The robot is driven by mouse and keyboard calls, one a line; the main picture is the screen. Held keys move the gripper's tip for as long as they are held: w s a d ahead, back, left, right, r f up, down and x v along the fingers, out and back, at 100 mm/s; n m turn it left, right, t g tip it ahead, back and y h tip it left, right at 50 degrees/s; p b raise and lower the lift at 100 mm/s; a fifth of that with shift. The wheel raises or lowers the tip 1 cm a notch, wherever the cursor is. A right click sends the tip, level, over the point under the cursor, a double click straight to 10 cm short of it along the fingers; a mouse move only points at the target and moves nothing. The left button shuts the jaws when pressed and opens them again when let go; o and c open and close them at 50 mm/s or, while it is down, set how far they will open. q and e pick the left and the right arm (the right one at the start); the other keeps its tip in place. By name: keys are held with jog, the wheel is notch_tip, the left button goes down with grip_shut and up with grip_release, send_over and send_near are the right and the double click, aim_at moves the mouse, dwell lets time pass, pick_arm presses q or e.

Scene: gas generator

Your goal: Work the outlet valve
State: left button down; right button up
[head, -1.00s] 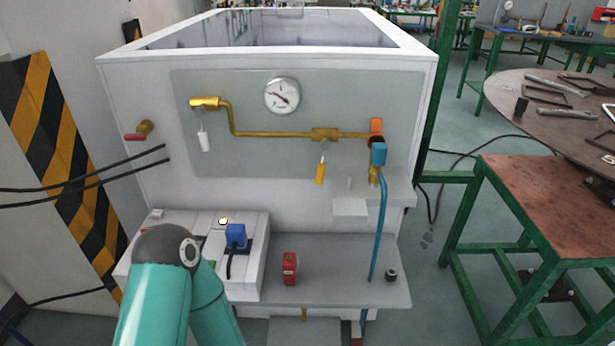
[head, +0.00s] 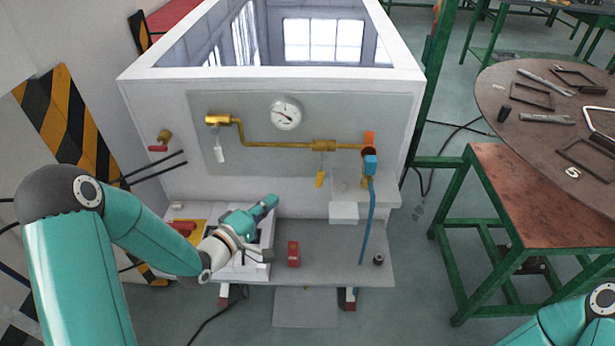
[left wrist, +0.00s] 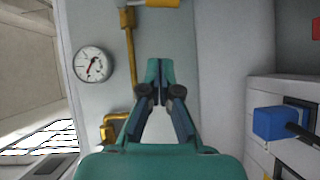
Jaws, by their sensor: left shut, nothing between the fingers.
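A brass pipe (head: 275,142) runs across the grey panel. At its right end is a valve with an orange handle (head: 370,137), above a blue fitting (head: 370,164). A red-handled brass valve (head: 160,142) sits on the left of the white housing. I cannot tell which of these is the outlet valve. My left gripper (head: 272,202) is over the lower shelf, in front of the housing and below the pipe. It is shut and empty, apart from both valves. In the left wrist view its fingers (left wrist: 159,68) are seen before the panel and the pipe (left wrist: 129,60).
A pressure gauge (head: 285,113) is above the pipe. White and yellow tags (head: 319,179) hang from the pipe. A red block (head: 293,254) stands on the shelf (head: 330,265), and a blue hose (head: 367,220) crosses it. A blue plug (left wrist: 276,123) shows in the left wrist view. Tables stand at right.

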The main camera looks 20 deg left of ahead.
aim_at(319, 181)
pick_arm(q)
jog(key=s+d+p+x, duration=0.1)
jog(key=d+p+x, duration=0.1)
jog(key=x, duration=0.9)
jog(key=shift+w+d+f+p, duration=0.3)
jog(key=shift+w+d+p, duration=0.1)
jog(key=shift+p, duration=0.35)
jog(key=d+f+n+b, duration=0.1)
jog(key=b, duration=0.4)
jog(key=shift+w+d+t, duration=0.2)
jog(key=shift+d+t, duration=0.05)
jog(key=shift+t, duration=0.15)
jog(key=shift+d+r+b, duration=0.1)
jog(key=shift+r+b, duration=0.05)
jog(key=shift+b, duration=0.55)
jog(key=shift+d+r, duration=0.1)
jog(key=shift+r, duration=0.05)
